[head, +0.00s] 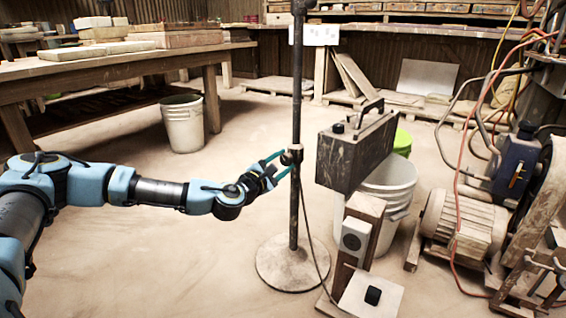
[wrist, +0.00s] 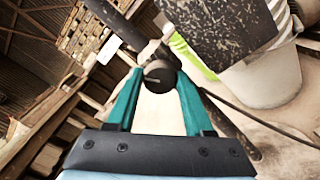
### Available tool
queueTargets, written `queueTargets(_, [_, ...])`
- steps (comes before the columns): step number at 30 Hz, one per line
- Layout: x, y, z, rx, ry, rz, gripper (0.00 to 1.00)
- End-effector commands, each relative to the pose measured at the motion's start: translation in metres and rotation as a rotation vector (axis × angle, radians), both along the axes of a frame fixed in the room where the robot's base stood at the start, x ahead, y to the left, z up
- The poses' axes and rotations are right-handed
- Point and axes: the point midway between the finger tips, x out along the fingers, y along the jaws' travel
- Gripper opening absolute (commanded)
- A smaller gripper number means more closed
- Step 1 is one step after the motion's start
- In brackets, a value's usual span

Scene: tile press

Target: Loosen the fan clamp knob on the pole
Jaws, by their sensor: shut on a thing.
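The dark pole (head: 296,110) stands upright on a round base plate (head: 292,263) in the head view. The clamp (head: 291,158) sits around the pole at mid height. Its dark round knob (wrist: 159,77) shows in the wrist view, between the tips of my two teal fingers. My gripper (head: 280,165) reaches the clamp from the left in the head view. In the wrist view my gripper (wrist: 158,84) is shut on the knob, with the fingertips on either side of it. The pole runs diagonally behind the knob there.
A dark speckled case (head: 352,150) with a handle is just right of the pole, near a white bucket (head: 388,190). A wooden post with a grey socket (head: 352,240) stands in front. A motor (head: 462,222) with hoses is at right.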

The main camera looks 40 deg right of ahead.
Motion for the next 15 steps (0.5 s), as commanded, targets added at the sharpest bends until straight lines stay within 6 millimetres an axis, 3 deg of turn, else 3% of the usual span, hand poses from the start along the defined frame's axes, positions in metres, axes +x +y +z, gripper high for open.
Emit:
queueTargets(12, [0.0004,0.0002,-0.0007,-0.001,0.009,0.002,0.0])
queueTargets(13, [0.0004,0.0002,-0.0007,-0.001,0.009,0.002,0.53])
queueTargets(15, [0.0003,0.0001,-0.0007,-0.001,0.009,0.002,0.61])
